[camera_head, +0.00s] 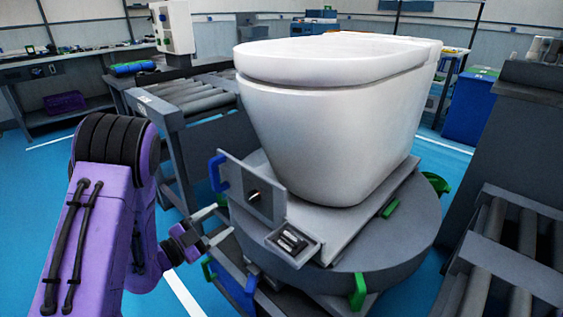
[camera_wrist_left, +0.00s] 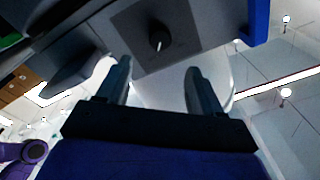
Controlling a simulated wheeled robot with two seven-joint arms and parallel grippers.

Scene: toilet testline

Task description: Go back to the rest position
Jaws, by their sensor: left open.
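My left gripper (camera_head: 214,226) is open and empty, a little to the left of the grey panel with a dark knob (camera_head: 254,195). In the left wrist view its two fingers (camera_wrist_left: 157,88) stand apart with nothing between them. The knob (camera_wrist_left: 159,38) and its panel show just beyond the fingertips, and I see no contact. A white toilet (camera_head: 322,120) stands upright on a round grey turntable (camera_head: 385,262), behind the panel. My right gripper is in neither view.
Roller conveyors stand behind on the left (camera_head: 190,95) and at right (camera_head: 515,245). A blue bin (camera_head: 468,108) is at the back right. Blue floor (camera_head: 35,190) is open at left.

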